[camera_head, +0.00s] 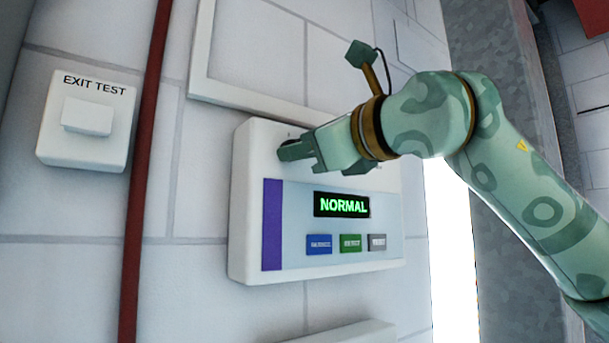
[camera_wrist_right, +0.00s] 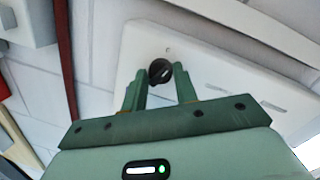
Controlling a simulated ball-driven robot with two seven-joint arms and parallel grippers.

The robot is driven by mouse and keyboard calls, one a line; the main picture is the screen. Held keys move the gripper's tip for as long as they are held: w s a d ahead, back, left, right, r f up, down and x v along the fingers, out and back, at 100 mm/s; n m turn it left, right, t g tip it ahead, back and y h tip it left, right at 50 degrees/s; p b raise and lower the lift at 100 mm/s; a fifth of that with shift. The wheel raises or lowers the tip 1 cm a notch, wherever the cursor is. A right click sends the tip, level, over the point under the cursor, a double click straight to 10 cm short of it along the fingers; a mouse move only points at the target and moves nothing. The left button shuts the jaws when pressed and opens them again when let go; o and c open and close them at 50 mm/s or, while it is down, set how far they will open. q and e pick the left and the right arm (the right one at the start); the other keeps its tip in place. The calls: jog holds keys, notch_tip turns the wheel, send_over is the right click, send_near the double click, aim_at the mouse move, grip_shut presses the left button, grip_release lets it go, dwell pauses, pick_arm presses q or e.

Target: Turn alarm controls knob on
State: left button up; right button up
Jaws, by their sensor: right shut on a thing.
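The alarm controls panel (camera_head: 240,215) is a white wall box with a lit green "NORMAL" display (camera_head: 341,205). In the right wrist view the round black knob (camera_wrist_right: 160,71) sits on the white panel (camera_wrist_right: 205,70), with a light mark on its face. My right gripper (camera_head: 287,152) is at the panel's upper left, shut on the knob; in the head view its fingers mostly hide the knob. In the right wrist view the right gripper's (camera_wrist_right: 160,78) two fingers stand on either side of the knob. My left gripper is not in view.
Blue (camera_head: 319,244), green (camera_head: 350,243) and grey (camera_head: 377,242) buttons sit below the display. A white "EXIT TEST" box (camera_head: 87,147) is on the wall at left, beyond a red vertical pipe (camera_head: 143,180). A white frame (camera_head: 202,60) is above the panel.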

jog(key=shift+m+t+h+b, duration=0.25)
jog(key=shift+m+t+b, duration=0.3)
jog(key=shift+m+b, duration=2.65)
jog(key=shift+m+t+h+b, duration=0.25)
jog(key=shift+m+t+b, duration=0.3)
jog(key=shift+m+b, duration=2.6)
jog(key=shift+m+p, duration=0.7)
jog(key=shift+m, duration=0.15)
jog(key=o, duration=0.9)
jog(key=shift+o, duration=0.2)
jog(key=shift+f, duration=0.1)
jog(key=b+v, duration=0.6)
jog(key=v, duration=1)
jog(key=shift+s, duration=0.15)
